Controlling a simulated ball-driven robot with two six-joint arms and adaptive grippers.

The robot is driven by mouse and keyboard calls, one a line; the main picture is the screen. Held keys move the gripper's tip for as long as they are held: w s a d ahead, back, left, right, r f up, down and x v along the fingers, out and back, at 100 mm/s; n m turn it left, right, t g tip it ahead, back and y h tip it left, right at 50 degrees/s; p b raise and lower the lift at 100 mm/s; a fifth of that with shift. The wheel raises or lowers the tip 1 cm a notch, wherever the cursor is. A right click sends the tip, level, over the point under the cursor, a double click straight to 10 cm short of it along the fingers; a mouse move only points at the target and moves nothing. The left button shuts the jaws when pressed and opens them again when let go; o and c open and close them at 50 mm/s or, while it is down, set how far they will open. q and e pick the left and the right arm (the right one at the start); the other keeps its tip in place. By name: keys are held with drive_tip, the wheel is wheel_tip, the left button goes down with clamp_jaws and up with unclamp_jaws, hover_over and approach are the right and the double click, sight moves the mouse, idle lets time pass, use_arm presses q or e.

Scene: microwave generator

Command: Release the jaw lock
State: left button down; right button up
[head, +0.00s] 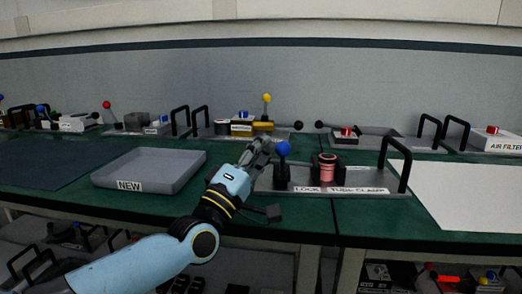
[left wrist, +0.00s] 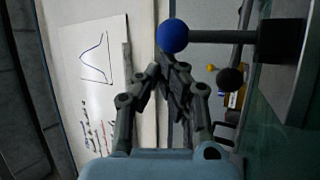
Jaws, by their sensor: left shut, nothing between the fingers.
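A lever with a blue ball knob (head: 283,149) stands upright on the grey plate labelled "LOCK" and "TUBE CLAMP" (head: 372,200). A pinkish-red cylinder in a dark holder (head: 326,168) is to the right of the lever. My left gripper (head: 264,148) is shut and empty, just left of the knob in the head view. In the left wrist view the blue knob (left wrist: 173,36) on its dark rod is just beyond the shut fingertips (left wrist: 168,70). I cannot tell whether they touch it. My right gripper is out of view.
A grey tray marked "NEW" (head: 150,170) lies to the left on the green bench. A black handle (head: 397,165) rises at the plate's right end. A white sheet (head: 465,195) lies further right. Several other fixtures with levers line the back, including one with a yellow knob (head: 267,98).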

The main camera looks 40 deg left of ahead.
use_arm(q)
drive_tip(key=shift+s+d+f, duration=0.1)
drive_tip(key=shift+s+d, duration=0.05)
drive_tip(key=shift+s, duration=0.15)
drive_tip(key=v, duration=1.1)
drive_tip(key=shift+s+d+f, duration=0.1)
drive_tip(key=shift+s+f, duration=0.1)
drive_tip(key=shift+s, duration=0.15)
